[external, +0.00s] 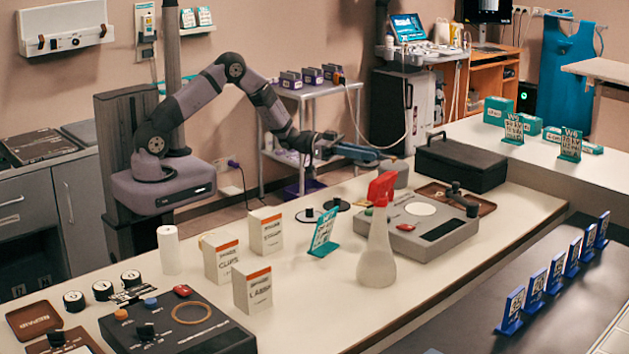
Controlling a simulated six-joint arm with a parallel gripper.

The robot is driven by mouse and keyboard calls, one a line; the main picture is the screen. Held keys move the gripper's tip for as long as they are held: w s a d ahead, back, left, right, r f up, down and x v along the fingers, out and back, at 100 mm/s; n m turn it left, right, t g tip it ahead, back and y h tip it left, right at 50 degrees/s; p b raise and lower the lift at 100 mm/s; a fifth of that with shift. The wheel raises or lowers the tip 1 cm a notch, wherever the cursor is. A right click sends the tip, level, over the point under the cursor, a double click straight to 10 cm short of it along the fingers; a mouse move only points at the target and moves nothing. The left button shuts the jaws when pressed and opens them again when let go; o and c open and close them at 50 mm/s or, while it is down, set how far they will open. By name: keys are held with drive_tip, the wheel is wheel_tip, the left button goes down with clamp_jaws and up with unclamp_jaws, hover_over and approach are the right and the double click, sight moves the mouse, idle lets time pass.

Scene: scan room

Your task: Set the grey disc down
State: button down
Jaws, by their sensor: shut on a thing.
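My gripper (372,156) reaches out from the arm over the far side of the white counter, right of centre. It is shut, and a grey piece (395,174) shows at its fingertips. This looks like the grey disc, but its outline is partly hidden by the fingers, and I cannot tell whether it touches the counter.
A black case (461,162) and a grey device (417,228) stand close to the gripper. A clear spray bottle with a red head (377,250), a teal stand (324,233) and white boxes (221,258) stand nearer. The counter's front right strip is mostly clear.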

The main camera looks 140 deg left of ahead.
drive_tip(key=shift+r+p, duration=3.05)
drive_tip(key=shift+r, duration=0.05)
drive_tip(key=shift+f, duration=0.25)
wheel_tip(320, 180, down, 6)
drive_tip(key=b, duration=0.6)
drive_tip(key=shift+r, duration=0.1)
drive_tip(key=shift+f+p, duration=0.65)
drive_tip(key=shift+f, duration=4.1)
drive_tip(key=shift+f, duration=0.1)
